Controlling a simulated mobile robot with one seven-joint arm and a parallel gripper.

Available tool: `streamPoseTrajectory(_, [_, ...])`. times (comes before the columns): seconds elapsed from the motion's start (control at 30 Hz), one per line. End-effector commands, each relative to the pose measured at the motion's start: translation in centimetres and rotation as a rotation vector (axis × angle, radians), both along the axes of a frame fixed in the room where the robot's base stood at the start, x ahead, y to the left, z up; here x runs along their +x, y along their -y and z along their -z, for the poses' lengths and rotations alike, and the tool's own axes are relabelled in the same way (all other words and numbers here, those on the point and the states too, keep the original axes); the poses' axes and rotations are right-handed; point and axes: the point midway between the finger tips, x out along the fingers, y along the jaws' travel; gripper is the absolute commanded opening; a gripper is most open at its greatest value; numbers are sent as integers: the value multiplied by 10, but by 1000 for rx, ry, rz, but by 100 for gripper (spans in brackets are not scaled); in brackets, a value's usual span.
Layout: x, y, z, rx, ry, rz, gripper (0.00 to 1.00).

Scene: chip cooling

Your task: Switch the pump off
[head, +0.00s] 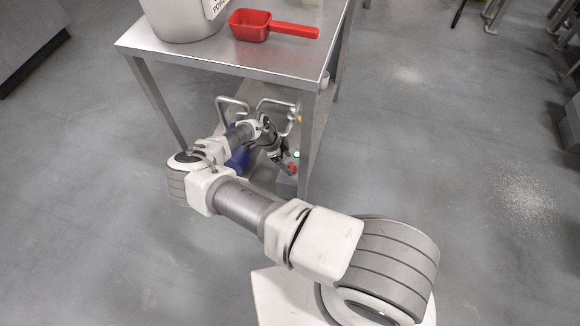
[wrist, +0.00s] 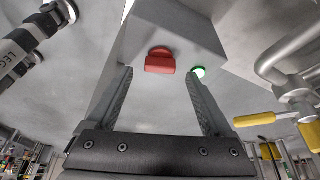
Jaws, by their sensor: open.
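In the wrist view a grey box (wrist: 180,35) carries a red switch (wrist: 160,60) with a green lamp (wrist: 198,72) to its right. The lamp looks lit. My gripper (wrist: 160,82) is open and empty, with one finger on each side of the red switch; contact cannot be told. In the head view my gripper (head: 284,161) is small beneath the steel table, beside the red switch (head: 292,168) and green lamp (head: 296,155). A blue body (head: 238,160), possibly the pump, is partly hidden behind my arm.
The steel table (head: 200,62) stands over my gripper, its legs close to my arm. A red scoop (head: 250,25) and a large pot (head: 180,20) are on top. Metal pipes (wrist: 285,55) and yellow-handled valves (wrist: 255,119) are at right in the wrist view. Floor to the right is open.

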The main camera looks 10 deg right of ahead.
Motion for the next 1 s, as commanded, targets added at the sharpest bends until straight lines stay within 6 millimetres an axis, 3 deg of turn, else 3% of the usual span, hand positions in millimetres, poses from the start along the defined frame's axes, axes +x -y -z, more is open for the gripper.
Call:
streamPoseTrajectory(0.2, [-1, 8, 21, 0, 0, 0, 85])
streamPoseTrajectory(0.53, [-2, 10, 23, 0, 0, 0, 85])
streamPoseTrajectory(1.0, [-2, 10, 23, 0, 0, 0, 2])
